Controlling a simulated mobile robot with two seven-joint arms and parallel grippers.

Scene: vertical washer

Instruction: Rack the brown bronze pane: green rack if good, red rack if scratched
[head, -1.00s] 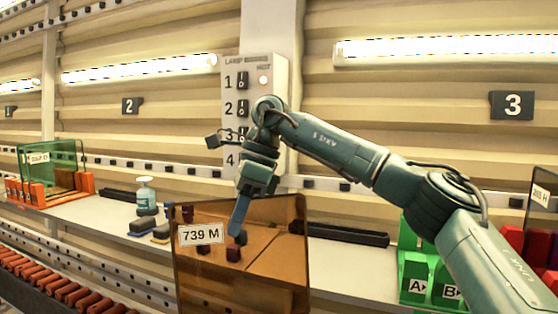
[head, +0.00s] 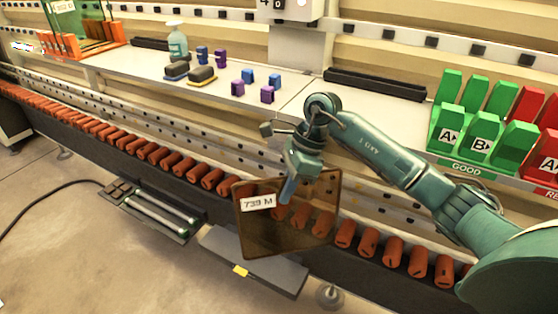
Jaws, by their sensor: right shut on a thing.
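My right gripper (head: 287,190) is shut on the brown bronze pane (head: 265,232), which carries a white label reading 739 M. The pane hangs a little tilted in front of the orange roller row, and rollers show through it. No scratch can be made out at this size. The green rack (head: 459,154), marked GOOD with slots A and B, stands on the shelf at the right, and no pane shows in it. The red rack (head: 545,158) is beside it, cut off by the right edge. My left gripper is not in view.
Orange rollers (head: 173,160) run along the front below the shelf (head: 215,97). On the shelf are a spray bottle (head: 177,42), sponges (head: 202,75), several small blue and purple blocks (head: 267,94) and a dark bar (head: 375,84). An orange rack (head: 85,38) holds green panes at far left.

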